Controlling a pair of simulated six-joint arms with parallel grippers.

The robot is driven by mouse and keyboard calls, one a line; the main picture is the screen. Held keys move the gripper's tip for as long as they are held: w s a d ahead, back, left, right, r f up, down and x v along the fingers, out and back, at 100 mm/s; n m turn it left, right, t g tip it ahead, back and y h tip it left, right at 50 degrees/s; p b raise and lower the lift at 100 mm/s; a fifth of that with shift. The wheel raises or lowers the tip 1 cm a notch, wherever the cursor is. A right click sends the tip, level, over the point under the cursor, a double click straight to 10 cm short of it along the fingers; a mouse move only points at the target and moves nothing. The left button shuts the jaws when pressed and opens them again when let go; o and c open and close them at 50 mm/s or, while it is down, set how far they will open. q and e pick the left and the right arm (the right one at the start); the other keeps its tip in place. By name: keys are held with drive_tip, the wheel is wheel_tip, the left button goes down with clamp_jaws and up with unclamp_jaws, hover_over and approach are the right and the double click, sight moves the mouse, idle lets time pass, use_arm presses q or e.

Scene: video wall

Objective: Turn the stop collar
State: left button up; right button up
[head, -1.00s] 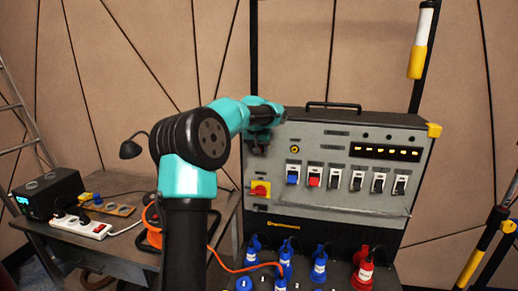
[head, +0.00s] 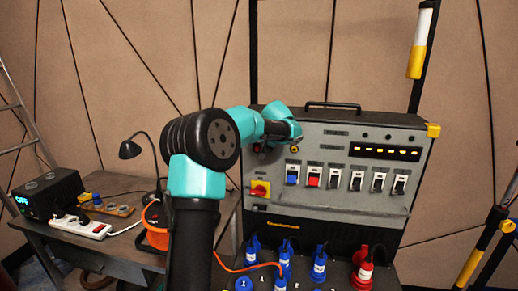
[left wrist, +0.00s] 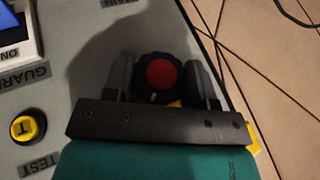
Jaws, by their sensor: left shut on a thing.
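The stop collar (left wrist: 142,72) is a black ring around a red button (left wrist: 160,74) on the grey panel in the left wrist view. A small white mark shows on its lower edge. My left gripper (left wrist: 161,76) is shut on the collar, one finger on each side. In the head view my left gripper (head: 268,147) is at the upper left of the panel, and the wrist hides most of the collar. My right gripper is not in view.
A yellow test button (left wrist: 27,127) sits beside the collar. The grey panel (head: 340,202) also holds a red and yellow switch (head: 260,189) and a row of switches. Blue and red plugs stand below. A desk with a black lamp (head: 131,150) is at left.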

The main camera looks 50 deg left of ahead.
use_arm(q)
drive_tip(key=o, duration=0.9)
drive_tip(key=shift+o, duration=0.2)
drive_tip(key=v, duration=1.7)
drive_tip(key=shift+r, duration=0.25)
